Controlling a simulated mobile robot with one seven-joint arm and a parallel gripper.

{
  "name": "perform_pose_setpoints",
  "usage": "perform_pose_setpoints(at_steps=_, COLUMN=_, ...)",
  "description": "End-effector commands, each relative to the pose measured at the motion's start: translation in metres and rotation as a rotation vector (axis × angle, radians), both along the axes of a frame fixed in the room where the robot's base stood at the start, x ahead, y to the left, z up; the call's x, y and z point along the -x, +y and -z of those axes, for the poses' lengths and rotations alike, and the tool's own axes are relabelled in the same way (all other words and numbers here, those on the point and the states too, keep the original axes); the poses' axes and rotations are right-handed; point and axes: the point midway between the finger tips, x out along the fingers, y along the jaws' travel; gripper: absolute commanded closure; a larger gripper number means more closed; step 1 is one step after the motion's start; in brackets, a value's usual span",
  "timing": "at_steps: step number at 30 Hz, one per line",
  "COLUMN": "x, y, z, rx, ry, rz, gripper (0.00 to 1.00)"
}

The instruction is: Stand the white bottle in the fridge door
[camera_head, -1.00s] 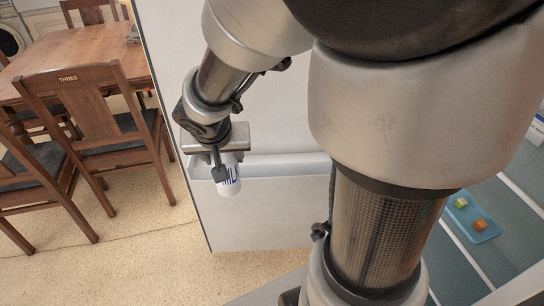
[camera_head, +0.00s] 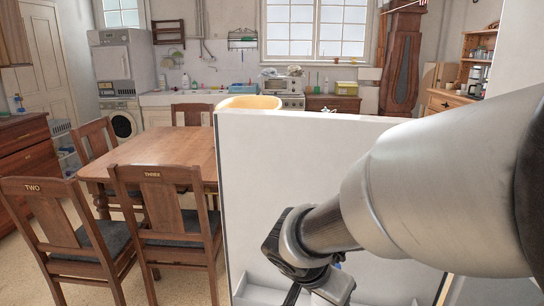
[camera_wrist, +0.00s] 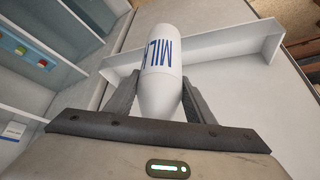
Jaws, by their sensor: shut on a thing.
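The white bottle (camera_wrist: 160,48) with blue "MILK" lettering is between the fingers of my gripper (camera_wrist: 158,95) in the wrist view. The fingers are shut on it. The fridge door (camera_head: 290,170) stands open as a tall white panel in the head view. Its door shelf (camera_wrist: 235,42) has a pale raised wall, and the bottle overlaps this wall in the wrist view. I cannot tell whether the bottle touches the shelf. In the head view my gripper (camera_head: 325,292) is low against the door, and the bottle is almost wholly hidden.
The fridge inside (camera_wrist: 75,30) has pale shelves and a blue tray (camera_wrist: 12,42) with small coloured blocks. Left of the door stand a wooden table (camera_head: 160,152) and chairs, including chair THREE (camera_head: 165,210). Bare floor shows around the chairs.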

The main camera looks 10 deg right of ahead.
Motion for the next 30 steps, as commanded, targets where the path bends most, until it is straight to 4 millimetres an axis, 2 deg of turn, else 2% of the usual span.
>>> perform_pose_setpoints(at_steps=6, x=-0.052, y=-0.023, z=0.001, rx=0.000, ry=0.002, rz=0.003, gripper=0.92)
perform_pose_setpoints(at_steps=14, x=-0.101, y=-0.044, z=0.000, rx=0.000, ry=0.000, rz=0.001, gripper=0.92)
perform_pose_setpoints(at_steps=17, x=-0.102, y=-0.044, z=0.015, rx=0.001, ry=0.003, rz=-0.001, gripper=0.92)
perform_pose_setpoints(at_steps=23, x=-0.102, y=-0.043, z=0.027, rx=0.000, ry=0.001, rz=-0.002, gripper=0.92)
perform_pose_setpoints(at_steps=30, x=-0.102, y=-0.044, z=0.065, rx=0.001, ry=0.003, rz=-0.002, gripper=0.92)
